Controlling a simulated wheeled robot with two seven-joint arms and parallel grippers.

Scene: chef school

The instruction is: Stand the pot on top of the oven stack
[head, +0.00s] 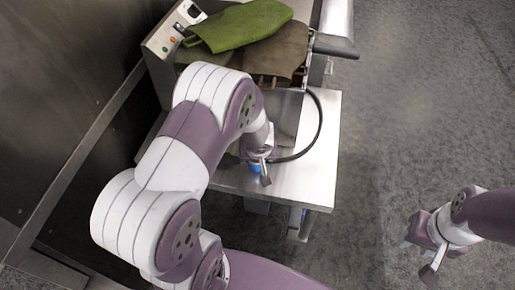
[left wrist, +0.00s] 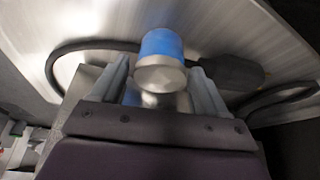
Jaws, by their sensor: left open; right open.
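I cannot make out the pot or clearly identify an oven stack in either view. My left gripper (head: 262,168) is low over the steel table, partly hidden by its own arm in the head view. In the left wrist view its fingers (left wrist: 158,88) are open, on either side of a small metal cylinder with a blue band (left wrist: 162,44). I cannot tell whether they touch it. A bit of blue (head: 255,168) shows beside this gripper in the head view. My right gripper (head: 424,252) is open and empty over the floor at the lower right.
A steel appliance (head: 160,40) with a button panel stands at the table's back. A black cable (head: 320,125) curves across the steel table (head: 318,170). Floor to the right is clear.

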